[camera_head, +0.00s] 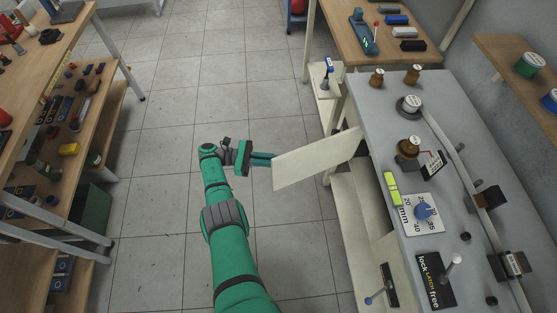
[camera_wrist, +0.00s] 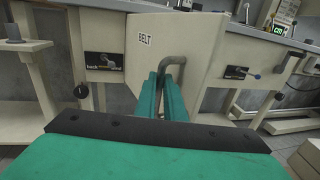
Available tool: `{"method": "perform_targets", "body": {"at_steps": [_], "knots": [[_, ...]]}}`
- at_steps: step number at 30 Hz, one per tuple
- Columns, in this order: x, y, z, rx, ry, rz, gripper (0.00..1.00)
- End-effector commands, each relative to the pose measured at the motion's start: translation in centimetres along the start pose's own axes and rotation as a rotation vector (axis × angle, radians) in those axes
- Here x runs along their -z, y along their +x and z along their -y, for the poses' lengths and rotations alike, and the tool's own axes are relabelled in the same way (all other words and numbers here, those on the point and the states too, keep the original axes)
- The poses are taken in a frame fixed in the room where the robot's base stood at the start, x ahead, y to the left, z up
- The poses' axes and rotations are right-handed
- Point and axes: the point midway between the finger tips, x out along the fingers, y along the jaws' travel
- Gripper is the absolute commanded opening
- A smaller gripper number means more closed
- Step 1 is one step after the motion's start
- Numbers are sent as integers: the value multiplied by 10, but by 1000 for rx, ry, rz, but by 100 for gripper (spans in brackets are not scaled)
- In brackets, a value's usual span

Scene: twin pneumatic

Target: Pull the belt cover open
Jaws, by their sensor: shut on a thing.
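The belt cover (camera_head: 318,161) is a cream panel that juts out from the left side of the grey-topped machine, swung away from its front. In the wrist view it is the panel marked BELT (camera_wrist: 205,62), with a grey bent handle (camera_wrist: 173,62) on its face. My gripper (camera_head: 272,160) is at the panel's outer end in the head view. In the wrist view its two green fingers (camera_wrist: 163,95) are closed around the handle. The exact finger contact on the handle is partly hidden.
The machine top (camera_head: 380,112) carries knobs, a dial plate (camera_head: 420,214), and a lock/free plate (camera_head: 436,282) with a lever. A shelved workbench (camera_head: 62,75) stands at the left. A wooden table (camera_head: 385,40) stands at the back right. The tiled floor between is clear.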

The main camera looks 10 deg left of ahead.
Motion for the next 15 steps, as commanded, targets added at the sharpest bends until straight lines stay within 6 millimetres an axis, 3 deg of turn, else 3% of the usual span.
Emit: {"method": "perform_targets", "body": {"at_steps": [13,14,15], "knots": [[0,3,0,6,-1,1,0],[0,3,0,5,-2,1,16],[0,1,0,2,-1,1,25]]}}
